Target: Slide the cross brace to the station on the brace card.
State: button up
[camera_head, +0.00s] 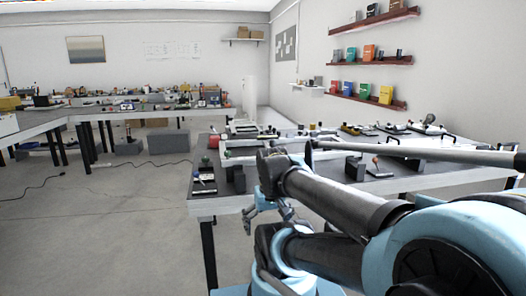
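My gripper (267,220) hangs in front of the near table's front edge, below the level of the top. Its two blue-grey fingers look spread, with nothing visible between them. My dark arm link crosses in front of the table and hides part of it. Pale rails and long bars (290,140) lie across the table; they may belong to the chassis. I cannot tell which bar is the cross brace. I cannot make out the brace card or its station at this size.
The near table (204,208) holds dark blocks (355,168), a red-topped tool (376,165) and a dark tray (204,183) at its left end. Shelves (368,101) hang on the right wall. A cluttered bench (60,118) stands far left. Cables (140,164) cross the open floor.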

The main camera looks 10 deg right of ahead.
aim_at(272, 142)
jog(key=u, duration=0.6)
jog(key=k, duration=0.95)
jog(key=z, duration=0.65)
jog(key=i, duration=1.05)
